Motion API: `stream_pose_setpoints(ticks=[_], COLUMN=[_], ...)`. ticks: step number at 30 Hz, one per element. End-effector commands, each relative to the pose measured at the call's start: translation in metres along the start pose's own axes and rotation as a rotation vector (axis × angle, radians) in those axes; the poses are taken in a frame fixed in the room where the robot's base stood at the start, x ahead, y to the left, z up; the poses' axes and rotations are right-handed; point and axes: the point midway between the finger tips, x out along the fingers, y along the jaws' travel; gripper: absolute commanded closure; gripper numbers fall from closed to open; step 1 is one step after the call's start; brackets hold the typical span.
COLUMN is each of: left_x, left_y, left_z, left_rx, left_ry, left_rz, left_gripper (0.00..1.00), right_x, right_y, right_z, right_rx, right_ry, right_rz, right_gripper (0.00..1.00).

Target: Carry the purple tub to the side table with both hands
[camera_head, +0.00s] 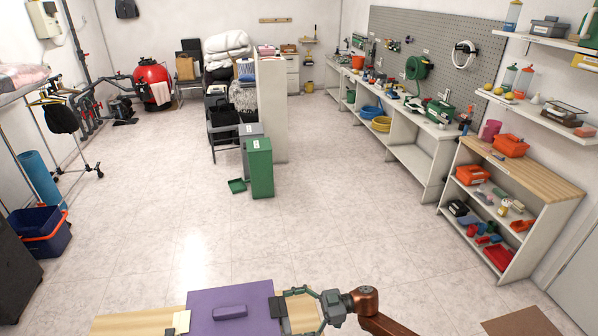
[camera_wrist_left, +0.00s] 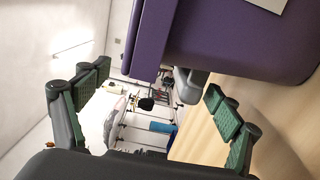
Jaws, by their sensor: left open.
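The purple tub (camera_head: 232,314) sits on a wooden-topped table at the bottom of the head view, its lower part cut off. It has a raised purple grip on top, a dark piece at its right edge and a pale piece at its left edge. My right gripper (camera_head: 287,312) is beside the right edge, fingers spread, with no clear grip on anything. My left gripper (camera_wrist_left: 157,85) shows only in its wrist view. Its green-padded fingers are wide apart and empty, with the purple tub (camera_wrist_left: 235,45) close by at upper right. A grey part hangs below the tub there.
The wooden tabletop (camera_head: 130,326) shows beside the tub. Open tiled floor (camera_head: 330,220) lies beyond. A green bin (camera_head: 259,168) stands mid-room, shelves with a wooden top (camera_head: 545,178) at right, and a blue crate (camera_head: 40,240) at left. A brown board (camera_head: 522,323) is at bottom right.

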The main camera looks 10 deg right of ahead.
Motion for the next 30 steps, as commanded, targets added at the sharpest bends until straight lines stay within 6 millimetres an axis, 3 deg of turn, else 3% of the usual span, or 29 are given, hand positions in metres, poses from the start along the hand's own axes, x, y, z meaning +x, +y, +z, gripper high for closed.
stream_pose_setpoints(ticks=[14,30], left_x=[-0.021,-0.023], left_y=[0.000,0.000], left_z=[0.000,0.000], left_rx=[0.000,0.001], left_ry=[0.000,0.000], left_rz=[0.000,0.001], left_gripper=[0.14,0.14], right_x=[0.000,-0.001], right_y=[0.000,0.000], right_z=[0.000,0.000], right_rx=[0.000,0.000], right_ry=[0.000,0.000], right_rz=[0.000,0.000], right_gripper=[0.00,0.00])
